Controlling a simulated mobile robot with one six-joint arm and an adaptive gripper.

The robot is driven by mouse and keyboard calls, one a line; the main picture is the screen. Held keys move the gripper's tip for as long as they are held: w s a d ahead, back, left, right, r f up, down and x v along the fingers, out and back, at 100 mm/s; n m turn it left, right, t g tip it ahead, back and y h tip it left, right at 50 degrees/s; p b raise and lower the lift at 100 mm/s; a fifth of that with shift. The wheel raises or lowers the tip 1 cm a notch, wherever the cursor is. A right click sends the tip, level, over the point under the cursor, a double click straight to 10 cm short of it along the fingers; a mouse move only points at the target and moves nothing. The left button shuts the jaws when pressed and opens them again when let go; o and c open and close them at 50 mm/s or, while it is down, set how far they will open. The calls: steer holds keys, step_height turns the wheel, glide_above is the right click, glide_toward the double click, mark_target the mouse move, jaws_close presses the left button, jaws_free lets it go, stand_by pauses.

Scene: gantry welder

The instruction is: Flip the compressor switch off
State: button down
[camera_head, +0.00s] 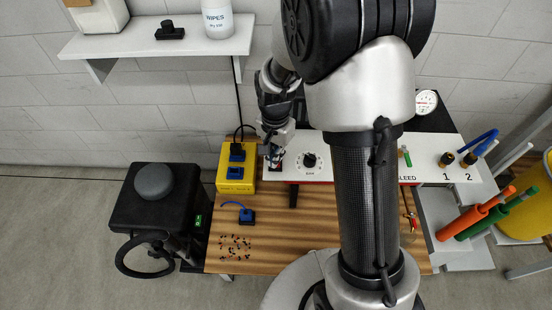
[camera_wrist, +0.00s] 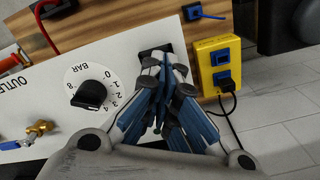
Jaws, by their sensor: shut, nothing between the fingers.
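A white panel (camera_head: 325,173) with a black dial stands at the back of the wooden bench. In the wrist view, a black rectangular fitting (camera_wrist: 150,47), which looks like a switch, sits at the panel's end beside the BAR dial (camera_wrist: 88,94). My gripper (camera_wrist: 166,62) is shut and empty, its fingertips at this fitting and partly covering it. I cannot tell whether they touch it or which way it is set. In the head view my gripper (camera_head: 275,163) is over the panel's left end, left of the dial (camera_head: 310,160).
A yellow socket box (camera_head: 236,184) with blue plugs stands close left of my gripper. A blue plug (camera_head: 247,216) and small scattered bits (camera_head: 235,247) lie on the bench (camera_head: 285,238). A black unit (camera_head: 150,211) stands left, and a shelf (camera_head: 160,43) hangs above.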

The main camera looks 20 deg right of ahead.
steer(key=shift+f, duration=0.25)
steer(key=shift+r, duration=0.1)
steer(key=shift+r+p, duration=2.8)
steer(key=shift+r, duration=0.7)
steer(key=s+r+n+t, duration=0.15)
steer(key=s+r, duration=0.25)
steer(key=r, duration=0.4)
steer(key=s+r+n+t, duration=0.1)
steer(key=s+r+n, duration=0.2)
steer(key=s+r, duration=0.35)
steer(key=s+r+n+t, duration=0.2)
steer(key=s+r+n, duration=0.3)
steer(key=s, duration=0.6)
steer(key=shift+r, duration=0.8)
